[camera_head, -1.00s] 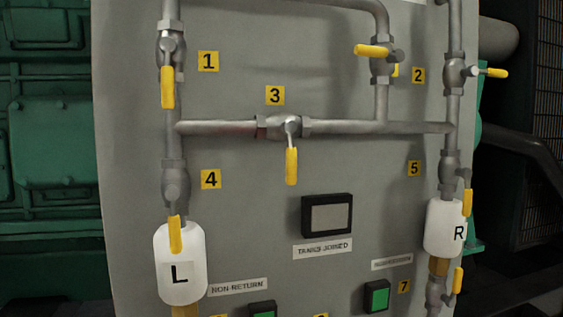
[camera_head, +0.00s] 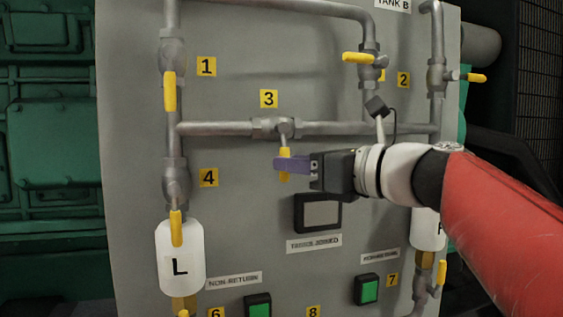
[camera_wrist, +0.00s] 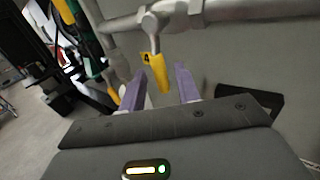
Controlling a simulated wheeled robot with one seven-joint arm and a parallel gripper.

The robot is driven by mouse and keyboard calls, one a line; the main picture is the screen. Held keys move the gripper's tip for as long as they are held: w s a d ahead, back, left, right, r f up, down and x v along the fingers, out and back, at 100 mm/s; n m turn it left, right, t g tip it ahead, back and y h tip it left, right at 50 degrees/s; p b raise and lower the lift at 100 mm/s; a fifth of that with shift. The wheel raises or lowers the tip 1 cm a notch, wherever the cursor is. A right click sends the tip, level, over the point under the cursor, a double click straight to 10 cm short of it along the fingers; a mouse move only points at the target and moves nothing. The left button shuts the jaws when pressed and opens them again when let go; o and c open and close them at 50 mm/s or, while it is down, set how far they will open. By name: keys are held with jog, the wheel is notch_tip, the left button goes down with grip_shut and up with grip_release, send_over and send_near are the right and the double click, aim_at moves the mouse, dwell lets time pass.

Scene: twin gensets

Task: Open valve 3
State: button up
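Valve 3 (camera_head: 284,127) sits on the horizontal cross pipe, under its yellow "3" label (camera_head: 269,99). Its yellow handle (camera_head: 285,177) hangs straight down, across the pipe. My gripper (camera_head: 284,164) is at the handle, reaching in from the right, and its purple fingers overlap the handle in the head view. In the wrist view the two purple fingers (camera_wrist: 168,88) stand apart, with the tip of the yellow handle (camera_wrist: 158,70) between or just beyond them. I see a gap around the handle, and cannot tell whether either finger touches it.
Other yellow-handled valves are close by: valve 1 (camera_head: 170,88) and valve 4 (camera_head: 176,228) at left, valve 2 (camera_head: 358,57) at upper right. A small display (camera_head: 320,213) and green buttons (camera_head: 369,289) are below. The grey panel around valve 3 is otherwise flat.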

jog(key=shift+x, duration=1.45)
grip_shut()
